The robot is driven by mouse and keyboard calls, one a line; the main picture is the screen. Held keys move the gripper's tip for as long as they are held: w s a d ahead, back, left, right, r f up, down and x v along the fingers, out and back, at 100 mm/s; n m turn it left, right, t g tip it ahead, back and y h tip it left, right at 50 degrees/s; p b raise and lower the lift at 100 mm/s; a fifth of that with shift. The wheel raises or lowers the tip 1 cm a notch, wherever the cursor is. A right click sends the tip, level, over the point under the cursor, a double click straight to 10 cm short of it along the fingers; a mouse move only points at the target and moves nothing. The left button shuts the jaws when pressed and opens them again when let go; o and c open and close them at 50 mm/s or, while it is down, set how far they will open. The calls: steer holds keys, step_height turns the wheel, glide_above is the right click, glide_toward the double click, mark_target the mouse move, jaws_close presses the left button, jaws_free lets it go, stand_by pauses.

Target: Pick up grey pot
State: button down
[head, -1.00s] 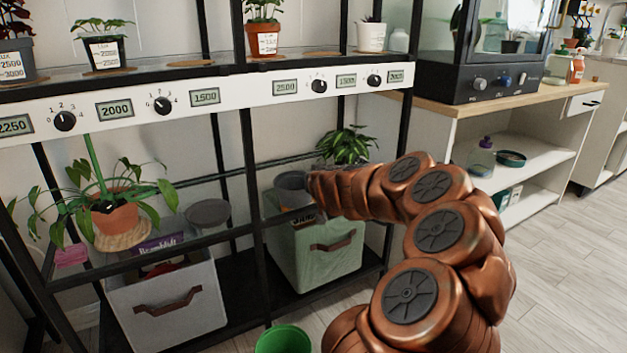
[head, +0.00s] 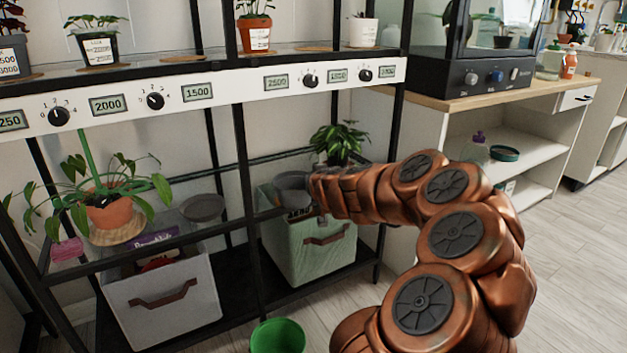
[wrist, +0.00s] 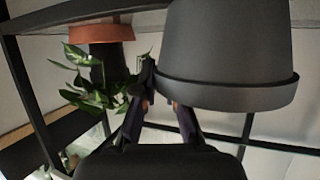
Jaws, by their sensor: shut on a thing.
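The grey pot (head: 291,187) is at the tip of my arm, at the right bay of the black rack's glass middle shelf. In the wrist view the grey pot (wrist: 228,50) fills the upper right, with its thick rim low in the picture. My gripper (wrist: 166,92) is shut on the pot's rim side. In the head view my gripper (head: 313,186) is mostly hidden by my copper arm. I cannot tell whether the pot's base touches the shelf.
A leafy plant (head: 340,143) stands right behind the pot. Below is a green fabric bin (head: 310,258). A grey dish (head: 203,208) and a terracotta-potted plant (head: 112,212) are on the left. A black rack post (head: 243,180) is close left. A green bucket (head: 278,337) stands in front.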

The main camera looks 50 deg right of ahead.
steer(key=c, duration=1.2)
jaws_free()
steer(key=shift+d, duration=0.1)
steer(key=shift+s+a+r, duration=0.3)
steer(key=shift+s, duration=0.2)
steer(key=v, duration=1)
steer(key=shift+s+a, duration=0.25)
steer(key=shift+a, duration=0.05)
steer(key=shift+o, duration=0.2)
